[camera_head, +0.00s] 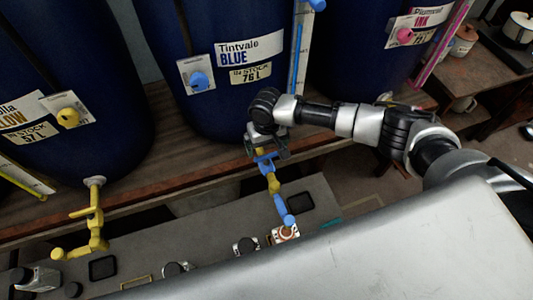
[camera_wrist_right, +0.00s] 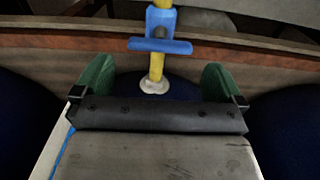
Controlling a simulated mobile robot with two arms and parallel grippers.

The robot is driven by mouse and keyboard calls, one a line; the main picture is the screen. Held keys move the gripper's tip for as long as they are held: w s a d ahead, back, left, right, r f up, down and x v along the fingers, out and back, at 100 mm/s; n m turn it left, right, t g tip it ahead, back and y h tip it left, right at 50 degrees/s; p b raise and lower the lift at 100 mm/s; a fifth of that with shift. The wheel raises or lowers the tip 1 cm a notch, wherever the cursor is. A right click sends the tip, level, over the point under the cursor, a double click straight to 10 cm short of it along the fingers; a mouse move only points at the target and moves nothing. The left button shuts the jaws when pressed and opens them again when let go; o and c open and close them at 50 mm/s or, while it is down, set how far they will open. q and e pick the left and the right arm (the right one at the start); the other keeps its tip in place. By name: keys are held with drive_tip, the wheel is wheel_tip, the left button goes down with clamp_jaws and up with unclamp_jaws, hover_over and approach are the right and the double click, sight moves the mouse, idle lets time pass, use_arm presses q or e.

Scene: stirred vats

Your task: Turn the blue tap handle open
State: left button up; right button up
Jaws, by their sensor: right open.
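The blue tap handle (camera_head: 265,158) sits on the blue-and-yellow tap of the vat labelled Tintvale Blue (camera_head: 205,115). In the right wrist view the handle (camera_wrist_right: 160,46) is a short blue crossbar lying across the yellow pipe (camera_wrist_right: 157,68). My right gripper (camera_head: 268,148) is at the top of this tap in the head view and partly hides it. In the right wrist view the gripper (camera_wrist_right: 157,82) is open, its green pads on either side of the pipe. The handle appears above the pads, and I see no contact. My left gripper is not in view.
The blue tap's spout (camera_head: 287,216) hangs over a grey bench (camera_head: 215,225) with several small fittings. A yellow tap (camera_head: 96,225) stands out at the left. A wooden shelf (camera_head: 165,150) runs under the vats. A pink-labelled vat (camera_head: 355,50) is at the right.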

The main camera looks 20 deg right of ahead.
sight(266, 155)
wheel_tip(266, 155, down, 6)
drive_tip(key=shift+r, duration=0.1)
drive_tip(key=c, duration=0.6)
drive_tip(key=shift+c, duration=0.2)
